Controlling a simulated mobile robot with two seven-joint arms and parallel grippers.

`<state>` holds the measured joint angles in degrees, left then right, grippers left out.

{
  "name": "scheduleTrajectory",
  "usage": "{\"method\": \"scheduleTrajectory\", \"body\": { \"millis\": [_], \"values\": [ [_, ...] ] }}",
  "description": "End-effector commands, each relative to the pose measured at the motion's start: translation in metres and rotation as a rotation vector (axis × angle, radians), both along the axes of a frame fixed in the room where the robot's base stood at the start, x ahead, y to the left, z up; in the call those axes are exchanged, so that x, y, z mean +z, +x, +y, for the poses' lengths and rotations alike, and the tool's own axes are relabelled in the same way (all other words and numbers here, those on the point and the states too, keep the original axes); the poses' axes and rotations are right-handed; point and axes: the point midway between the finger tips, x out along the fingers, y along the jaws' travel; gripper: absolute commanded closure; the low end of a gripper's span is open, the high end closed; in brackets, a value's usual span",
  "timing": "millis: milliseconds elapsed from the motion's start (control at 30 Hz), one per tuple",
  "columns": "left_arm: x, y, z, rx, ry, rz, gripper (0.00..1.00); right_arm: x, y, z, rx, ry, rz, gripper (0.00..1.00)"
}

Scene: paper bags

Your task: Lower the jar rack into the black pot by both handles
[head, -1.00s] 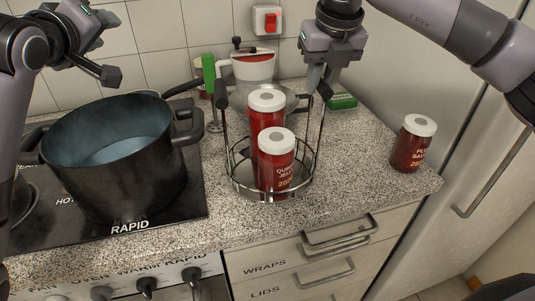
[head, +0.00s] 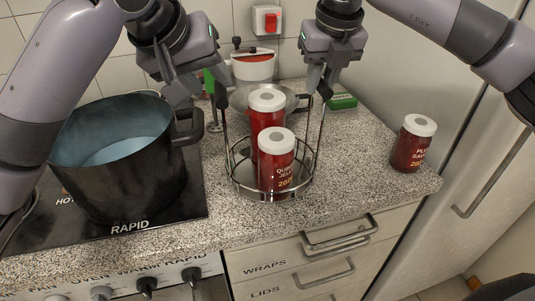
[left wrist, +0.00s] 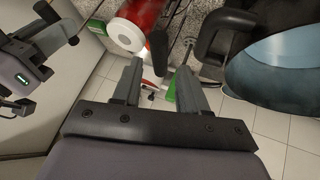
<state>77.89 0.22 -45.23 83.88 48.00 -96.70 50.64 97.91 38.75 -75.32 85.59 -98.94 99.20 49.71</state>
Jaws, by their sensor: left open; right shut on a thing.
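The wire jar rack (head: 240,188) stands on the counter with two red white-lidded jars (head: 276,172) (head: 266,118) in it. My right gripper (head: 318,90) is shut on the rack's right handle. My left gripper (head: 203,96) is open near the rack's left handle, just above it and to its left. In the left wrist view, a dark handle-like part (left wrist: 158,52) shows near the open fingertips; I cannot tell whether it lies between them.
A third red jar (head: 413,148) stands alone at the counter's right. The counter's front edge borders the drawers.

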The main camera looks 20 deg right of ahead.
Motion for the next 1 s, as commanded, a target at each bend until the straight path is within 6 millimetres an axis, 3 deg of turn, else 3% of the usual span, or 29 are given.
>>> {"method": "scheduleTrajectory", "body": {
  "millis": [300,733,767,867,1000],
  "values": [
    [-0.028,0.018,-0.014,0.001,0.000,0.000,0.57,-0.001,0.000,0.000,0.001,-0.001,0.003,1.00],
    [-0.034,0.023,-0.017,0.000,0.000,-0.003,0.57,-0.001,0.000,0.000,0.001,-0.001,0.003,1.00],
    [-0.034,0.023,-0.017,0.000,0.000,-0.003,0.64,-0.001,0.000,0.000,0.001,-0.001,0.003,1.00],
    [-0.034,0.022,-0.017,0.000,0.000,-0.003,0.96,-0.001,0.000,0.000,0.001,-0.001,0.003,1.00],
    [-0.034,0.023,-0.017,0.000,0.000,-0.003,1.00,-0.001,0.000,0.000,0.001,-0.001,0.003,1.00]
  ]
}}
